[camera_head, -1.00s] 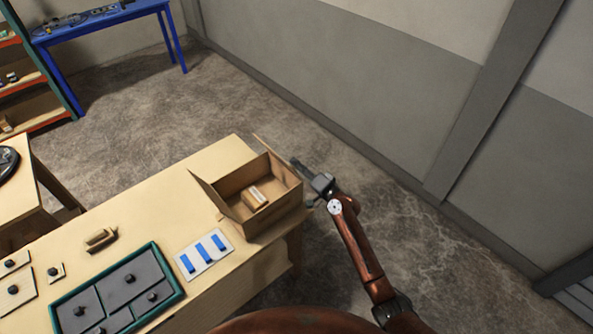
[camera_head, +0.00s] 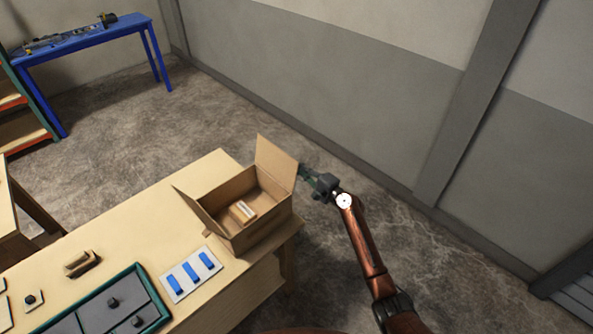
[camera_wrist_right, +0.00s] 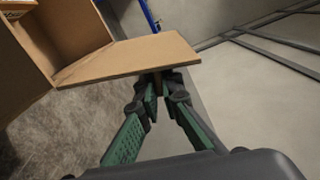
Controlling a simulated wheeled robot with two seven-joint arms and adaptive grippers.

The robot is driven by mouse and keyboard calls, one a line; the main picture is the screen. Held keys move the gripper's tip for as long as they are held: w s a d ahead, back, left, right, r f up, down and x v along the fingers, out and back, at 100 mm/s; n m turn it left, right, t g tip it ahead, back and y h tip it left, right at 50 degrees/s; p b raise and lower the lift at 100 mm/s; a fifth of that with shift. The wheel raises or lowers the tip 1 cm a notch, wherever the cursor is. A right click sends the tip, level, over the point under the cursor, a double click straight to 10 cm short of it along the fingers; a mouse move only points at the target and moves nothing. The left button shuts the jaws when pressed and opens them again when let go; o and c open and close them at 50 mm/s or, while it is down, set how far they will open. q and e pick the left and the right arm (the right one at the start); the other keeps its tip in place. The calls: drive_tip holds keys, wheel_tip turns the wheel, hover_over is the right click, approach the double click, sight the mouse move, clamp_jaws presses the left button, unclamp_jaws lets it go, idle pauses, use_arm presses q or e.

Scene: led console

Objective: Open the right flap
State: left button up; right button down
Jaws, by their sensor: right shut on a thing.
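An open cardboard box (camera_head: 240,236) stands on the corner of the wooden table. Its right flap (camera_head: 275,164) stands up at the back right of the box, its broad face showing. My right gripper (camera_head: 305,172) reaches in from the right and is at the outer edge of this flap. In the right wrist view, the flap (camera_wrist_right: 130,60) spans the upper middle, and the gripper (camera_wrist_right: 161,82) is shut on its near edge; the fingertips are partly hidden by the flap. A left flap (camera_head: 190,205) leans outward. My left gripper is not in view.
A small tan block (camera_head: 242,212) lies inside the box. A white panel with blue strips (camera_head: 190,274), a wooden handle-like piece (camera_head: 82,263) and a green-framed tray (camera_head: 137,268) are on the table (camera_head: 140,205). Open floor lies right of the box, before the grey wall.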

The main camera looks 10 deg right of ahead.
drive_tip(key=shift+w+d+f, duration=0.15)
drive_tip(key=shift+w+d, duration=0.05)
drive_tip(key=shift+d, duration=0.2)
drive_tip(key=c, duration=2.1)
unclamp_jaws()
drive_tip(key=shift+a, duration=0.1)
drive_tip(key=v, duration=1.2)
